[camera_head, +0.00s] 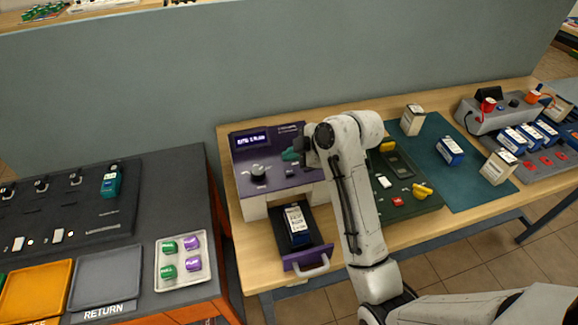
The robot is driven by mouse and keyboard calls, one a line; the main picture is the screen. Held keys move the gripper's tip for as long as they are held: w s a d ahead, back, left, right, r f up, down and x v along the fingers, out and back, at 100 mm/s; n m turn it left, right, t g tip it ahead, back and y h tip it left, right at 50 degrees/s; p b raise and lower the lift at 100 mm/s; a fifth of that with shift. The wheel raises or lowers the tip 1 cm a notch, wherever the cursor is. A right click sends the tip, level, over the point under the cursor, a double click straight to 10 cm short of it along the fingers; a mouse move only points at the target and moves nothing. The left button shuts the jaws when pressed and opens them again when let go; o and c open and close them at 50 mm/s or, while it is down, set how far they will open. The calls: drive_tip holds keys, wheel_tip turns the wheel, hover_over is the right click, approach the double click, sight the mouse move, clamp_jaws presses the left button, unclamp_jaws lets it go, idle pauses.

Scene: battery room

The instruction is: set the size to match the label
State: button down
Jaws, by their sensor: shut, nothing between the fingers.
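A purple-topped machine (278,181) stands on the wooden table, with a lit blue display (251,139) whose text is too small to read surely. A dark round knob (258,171) with marks around it sits on its left panel. Its tray (314,249) is pulled out at the front and holds a dark blue battery with a white label (297,219); the label's print is not readable. My gripper (293,157) is shut and empty, over the machine's right part, right of the knob. A teal-green part shows at its tip; I cannot tell whose it is. My arm hides the machine's right side.
A green mat (404,206) with small parts and a teal mat (476,192) with a blue battery (449,151) lie right of my arm. A grey charger (499,117) stands further right. A dark bench (152,180) with coloured trays is at left, across a gap. A grey partition is behind.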

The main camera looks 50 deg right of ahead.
drive_tip(key=shift+r+p, duration=0.8)
drive_tip(key=shift+r, duration=0.5)
drive_tip(key=shift+d, duration=0.1)
idle(1.5)
